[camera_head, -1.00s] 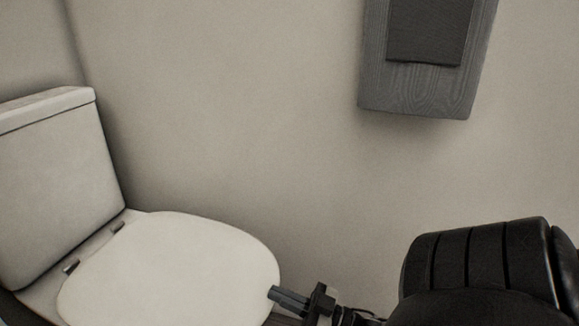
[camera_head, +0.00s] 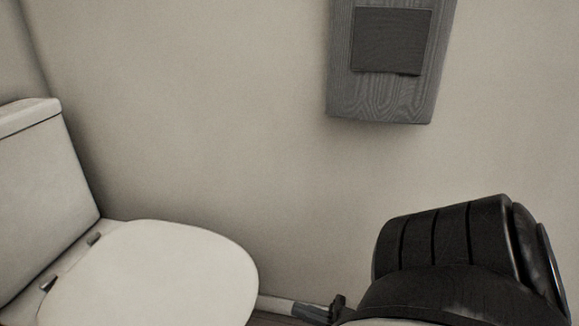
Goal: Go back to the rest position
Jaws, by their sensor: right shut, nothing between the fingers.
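My right gripper (camera_head: 300,311) shows at the bottom edge of the head view, just right of the toilet lid's front. Its fingers are shut with nothing between them and point left. The lower part of the gripper is cut off by the frame. My black right arm (camera_head: 440,245) fills the lower right. A white toilet (camera_head: 150,275) stands at the lower left with its lid down. The gripper appears apart from the lid, but the depth between them is hard to judge. My left gripper is not in view.
The toilet's tank (camera_head: 40,200) stands at the left by the wall corner. A grey wood-grained wall unit (camera_head: 375,105) with a dark square panel (camera_head: 392,40) hangs at the upper right. The beige wall (camera_head: 220,130) between them is bare. A little dark floor shows at the bottom.

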